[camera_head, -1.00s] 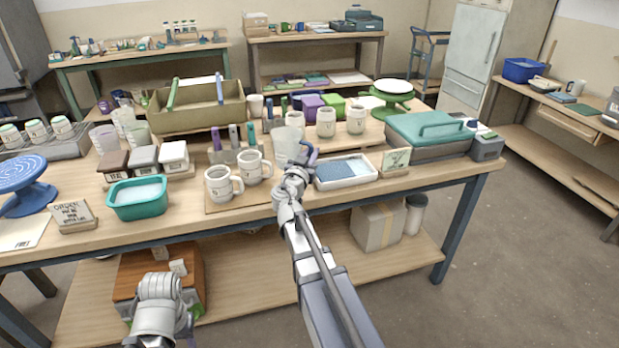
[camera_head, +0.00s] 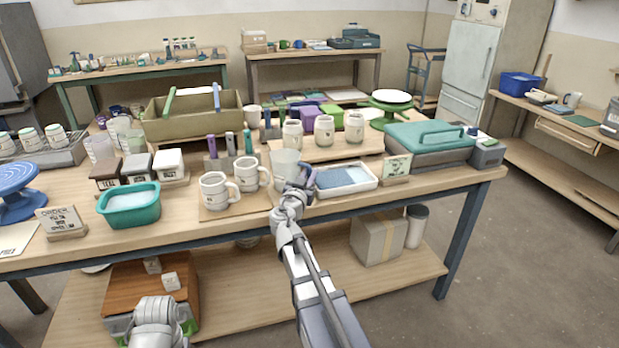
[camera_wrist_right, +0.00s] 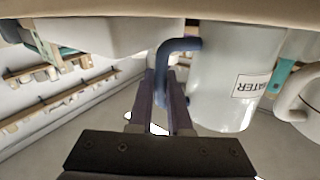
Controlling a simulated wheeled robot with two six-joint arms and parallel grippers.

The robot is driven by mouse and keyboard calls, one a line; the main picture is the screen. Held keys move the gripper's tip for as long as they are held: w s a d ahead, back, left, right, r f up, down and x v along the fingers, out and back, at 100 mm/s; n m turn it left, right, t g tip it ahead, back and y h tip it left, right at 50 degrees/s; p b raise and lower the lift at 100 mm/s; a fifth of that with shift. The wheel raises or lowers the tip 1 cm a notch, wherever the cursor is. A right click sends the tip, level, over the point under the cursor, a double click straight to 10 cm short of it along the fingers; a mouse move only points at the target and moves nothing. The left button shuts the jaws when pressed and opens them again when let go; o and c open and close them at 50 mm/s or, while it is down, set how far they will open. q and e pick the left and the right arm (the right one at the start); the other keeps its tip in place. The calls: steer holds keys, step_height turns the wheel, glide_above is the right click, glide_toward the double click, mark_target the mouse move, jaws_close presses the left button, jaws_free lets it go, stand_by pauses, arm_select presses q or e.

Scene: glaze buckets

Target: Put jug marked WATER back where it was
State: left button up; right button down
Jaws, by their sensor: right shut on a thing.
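The WATER jug (camera_head: 284,164), a pale translucent jug with a blue-grey handle, is upright at the workbench's front edge, between the white mugs and the white tray. In the upside-down right wrist view, the jug (camera_wrist_right: 222,90) shows its WATER label, and its base is close to the bench top. I cannot tell whether it touches. My right gripper (camera_head: 303,177) has its dark fingers shut on the jug's handle (camera_wrist_right: 178,46). Of my left arm only a rounded grey part shows at the bottom left; its fingers are not visible.
Two white mugs (camera_head: 214,191) stand on a board just left of the jug. The white tray (camera_head: 372,181) with blue contents is close on its right, with a small sign card (camera_head: 397,168) beyond. Several cream jars (camera_head: 324,130) stand behind. A teal tub (camera_head: 130,206) is farther left.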

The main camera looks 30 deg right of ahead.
steer(key=shift+f, duration=0.2)
steer(key=c, duration=0.8)
jaws_free()
steer(key=shift+c, duration=0.2)
steer(key=shift+r, duration=0.1)
steer(key=shift+s+a+r, duration=0.1)
steer(key=shift+r, duration=0.05)
steer(key=v, duration=1.1)
steer(key=shift+s+a, duration=0.25)
steer(key=shift+a, duration=0.05)
